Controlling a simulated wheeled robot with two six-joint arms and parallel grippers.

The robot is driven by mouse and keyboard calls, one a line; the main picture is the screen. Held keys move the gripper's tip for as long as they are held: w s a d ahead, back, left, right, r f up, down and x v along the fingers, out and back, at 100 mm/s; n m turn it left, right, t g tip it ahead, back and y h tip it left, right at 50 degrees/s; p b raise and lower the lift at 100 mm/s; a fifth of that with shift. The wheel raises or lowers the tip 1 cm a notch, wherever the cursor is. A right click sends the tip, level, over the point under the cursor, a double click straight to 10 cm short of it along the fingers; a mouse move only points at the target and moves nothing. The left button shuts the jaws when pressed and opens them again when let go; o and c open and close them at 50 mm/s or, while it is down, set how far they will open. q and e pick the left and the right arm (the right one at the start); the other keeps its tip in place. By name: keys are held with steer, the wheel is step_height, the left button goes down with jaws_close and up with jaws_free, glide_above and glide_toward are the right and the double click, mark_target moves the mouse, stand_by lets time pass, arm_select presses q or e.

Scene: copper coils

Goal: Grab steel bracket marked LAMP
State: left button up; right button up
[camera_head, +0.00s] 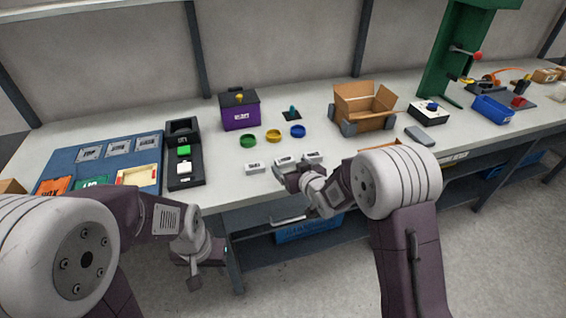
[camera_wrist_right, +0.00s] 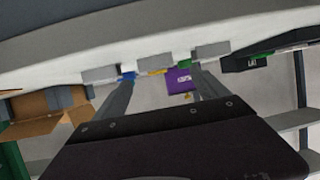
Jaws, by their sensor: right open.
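Three small pale grey steel brackets with label plates lie in a row near the table's front edge in the head view: a left one (camera_head: 256,169), a middle one (camera_head: 284,160) and a right one (camera_head: 314,157). Their lettering is too small to read, so I cannot tell which is marked LAMP. My right gripper (camera_head: 284,175) is open and empty, just in front of the middle and right brackets. Its two spread fingers (camera_wrist_right: 163,82) show in the right wrist view, which is upside down. My left gripper (camera_head: 194,280) hangs in front of the table, away from the brackets; its jaws are unclear.
Behind the brackets are green (camera_head: 248,141), yellow (camera_head: 273,136) and blue (camera_head: 297,131) rings and a purple box (camera_head: 240,112). An open cardboard box (camera_head: 372,117) stands right of them. A black device (camera_head: 184,170) and blue board (camera_head: 62,162) are left.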

mark_target(285, 161)
steer(key=shift+w+f, duration=0.2)
steer(key=shift+w, duration=0.15)
steer(key=x, duration=0.5)
steer(key=shift+w, duration=0.1)
steer(key=shift+d, duration=0.1)
steer(key=shift+c, duration=0.6)
steer(key=c, duration=1.3)
steer(key=shift+r, duration=0.5)
steer(key=r, duration=0.2)
steer(key=d+r+p, duration=0.1)
steer(key=r, duration=0.1)
steer(key=shift+d, duration=0.15)
steer(key=d+r+p, duration=0.1)
steer(key=d+r, duration=0.1)
steer(key=d, duration=0.1)
steer(key=d+r+p, duration=0.1)
steer(key=d+r, duration=0.1)
steer(key=d, duration=0.2)
steer(key=d+r+p, duration=0.1)
steer(key=d+r, duration=0.1)
steer(key=d, duration=0.1)
steer(key=shift+w+d+r, duration=0.15)
steer(key=shift+w+d, duration=0.1)
steer(key=shift+w, duration=0.15)
